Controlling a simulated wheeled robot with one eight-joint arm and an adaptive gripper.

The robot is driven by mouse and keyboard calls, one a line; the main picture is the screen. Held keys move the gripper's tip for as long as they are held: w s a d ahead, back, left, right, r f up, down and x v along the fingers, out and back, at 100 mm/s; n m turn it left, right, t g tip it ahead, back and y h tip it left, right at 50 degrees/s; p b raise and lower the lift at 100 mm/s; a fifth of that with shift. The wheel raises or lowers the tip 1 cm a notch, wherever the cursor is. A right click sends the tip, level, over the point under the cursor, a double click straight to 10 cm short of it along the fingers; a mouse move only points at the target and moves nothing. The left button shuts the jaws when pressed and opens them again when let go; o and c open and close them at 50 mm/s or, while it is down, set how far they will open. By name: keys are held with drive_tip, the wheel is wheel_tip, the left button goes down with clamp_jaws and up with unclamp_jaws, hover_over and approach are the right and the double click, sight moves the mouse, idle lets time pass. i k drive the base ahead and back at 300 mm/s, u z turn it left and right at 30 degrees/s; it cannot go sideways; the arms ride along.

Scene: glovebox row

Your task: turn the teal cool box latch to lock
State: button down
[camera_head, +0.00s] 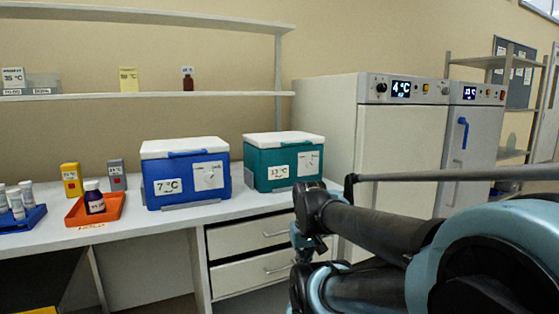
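The teal cool box (258,167) stands on the white bench in the middle of the view, with a white lid and a label reading about 13 °C. A white latch plate (308,163) is on the right of its front face; the latch's exact angle is too small to tell. My arm comes in from the right and its end (305,245) is below and in front of the teal box, apart from it. The fingers of my gripper cannot be made out.
A blue cool box (157,189) marked 7 °C stands left of the teal one. An orange tray (77,218) with a dark bottle and a blue tray (30,219) of vials are further left. Drawers (240,236) lie under the bench. Tall white cabinets (325,115) stand right.

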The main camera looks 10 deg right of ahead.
sight(310, 164)
drive_tip(key=u, duration=0.55)
drive_tip(key=k, duration=0.9)
drive_tip(key=z, duration=0.6)
